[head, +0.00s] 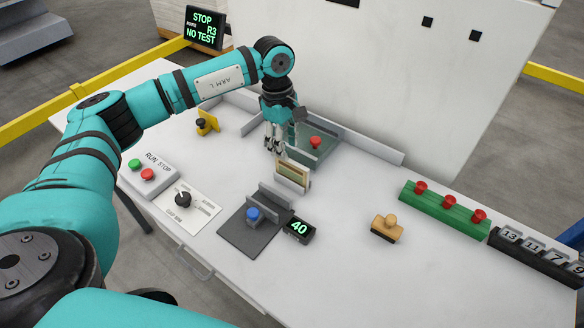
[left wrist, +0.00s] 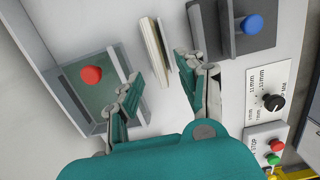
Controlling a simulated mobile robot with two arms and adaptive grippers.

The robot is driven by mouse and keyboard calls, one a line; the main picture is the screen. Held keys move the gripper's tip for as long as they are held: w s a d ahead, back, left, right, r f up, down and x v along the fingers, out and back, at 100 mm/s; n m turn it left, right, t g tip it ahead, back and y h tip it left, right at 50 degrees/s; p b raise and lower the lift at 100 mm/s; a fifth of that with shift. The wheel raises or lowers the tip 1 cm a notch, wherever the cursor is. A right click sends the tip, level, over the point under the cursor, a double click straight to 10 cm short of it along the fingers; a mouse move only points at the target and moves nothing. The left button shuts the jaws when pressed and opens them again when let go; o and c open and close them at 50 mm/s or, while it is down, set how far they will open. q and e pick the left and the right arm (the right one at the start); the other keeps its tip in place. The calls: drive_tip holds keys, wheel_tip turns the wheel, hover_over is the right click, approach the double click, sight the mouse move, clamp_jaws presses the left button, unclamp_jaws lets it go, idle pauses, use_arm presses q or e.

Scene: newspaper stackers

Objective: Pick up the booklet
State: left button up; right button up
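The booklet (head: 292,175) is a small cream and tan block with a dark edge, standing upright on the white table in the head view. In the left wrist view the booklet (left wrist: 154,52) shows as a narrow pale strip between the two fingers. My left gripper (head: 274,146) points down just behind and left of the booklet in the head view. In the left wrist view my left gripper (left wrist: 155,75) is open, with a finger on each side of the strip and gaps between. I see no contact. My right gripper is not in view.
A green-floored tray (head: 322,160) with a red knob stands behind the booklet. A dark grey fixture (head: 240,238) with a blue button and a display (head: 299,230) reading 40 stand in front. A wooden stamp (head: 386,228) is to the right, with clear table between.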

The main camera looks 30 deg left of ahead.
sight(292, 162)
use_arm(q)
drive_tip(key=shift+d+f, duration=0.15)
drive_tip(key=shift+f, duration=0.65)
drive_tip(key=shift+d+f+p, duration=0.3)
drive_tip(key=shift+f+p, duration=0.25)
drive_tip(key=shift+p, duration=0.15)
drive_tip(key=f, duration=0.1)
drive_tip(key=f+p, duration=0.1)
drive_tip(key=f, duration=0.1)
drive_tip(key=shift+w+d+f+p, duration=0.1)
drive_tip(key=shift+d+f+p, duration=0.2)
drive_tip(key=shift+d, duration=0.1)
drive_tip(key=shift+f, duration=0.3)
drive_tip(key=shift+c, duration=0.4)
clamp_jaws()
